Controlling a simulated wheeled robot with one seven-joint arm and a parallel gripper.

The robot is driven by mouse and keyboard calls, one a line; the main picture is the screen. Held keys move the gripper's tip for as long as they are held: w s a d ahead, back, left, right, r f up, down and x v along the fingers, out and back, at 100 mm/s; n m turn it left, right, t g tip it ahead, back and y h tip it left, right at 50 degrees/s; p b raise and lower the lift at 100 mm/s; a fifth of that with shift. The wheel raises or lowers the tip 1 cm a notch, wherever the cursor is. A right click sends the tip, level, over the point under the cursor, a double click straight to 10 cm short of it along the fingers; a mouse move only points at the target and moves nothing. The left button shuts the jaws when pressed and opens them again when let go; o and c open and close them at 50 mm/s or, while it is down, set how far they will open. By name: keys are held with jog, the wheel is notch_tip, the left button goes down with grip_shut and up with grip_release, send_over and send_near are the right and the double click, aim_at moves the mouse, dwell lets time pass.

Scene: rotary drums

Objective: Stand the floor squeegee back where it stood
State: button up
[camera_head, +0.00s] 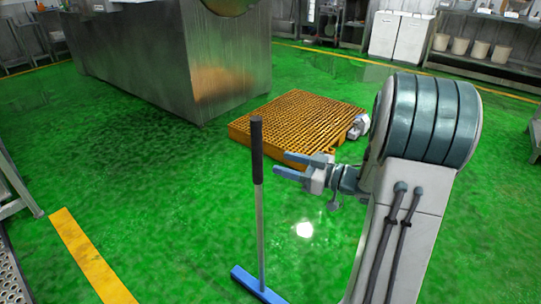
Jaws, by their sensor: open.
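The floor squeegee stands upright on the green floor, left of my arm in the head view. It has a black grip at the top, a grey metal handle (261,235) and a blue head (257,286) resting on the floor. My gripper (284,166), with blue fingertips, is open and empty. No contact shows, though the exact depth gap cannot be told.
An orange slatted platform (300,118) lies on the floor behind my gripper, with a small grey object at its right edge. A large steel machine (190,60) stands at the back left. Racks line the edges. The green floor around the squeegee is clear.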

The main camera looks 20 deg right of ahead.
jog(key=w+d+m+t+h, duration=0.1)
jog(key=w+d+m+h, duration=0.3)
jog(key=h, duration=0.7)
jog(key=s+a+f+m+g, duration=0.1)
jog(key=s+a+g, duration=0.2)
jog(key=s, duration=0.5)
jog(key=s+a+f+m+g+h, duration=0.1)
jog(key=s+a+g, duration=0.3)
jog(key=s, duration=0.5)
jog(key=s+a+f+m+g+h, duration=0.1)
jog(key=s+a+f+m+g, duration=0.1)
jog(key=s+g, duration=0.3)
jog(key=s+a+m, duration=0.1)
jog(key=s, duration=0.2)
jog(key=shift+s+a, duration=0.25)
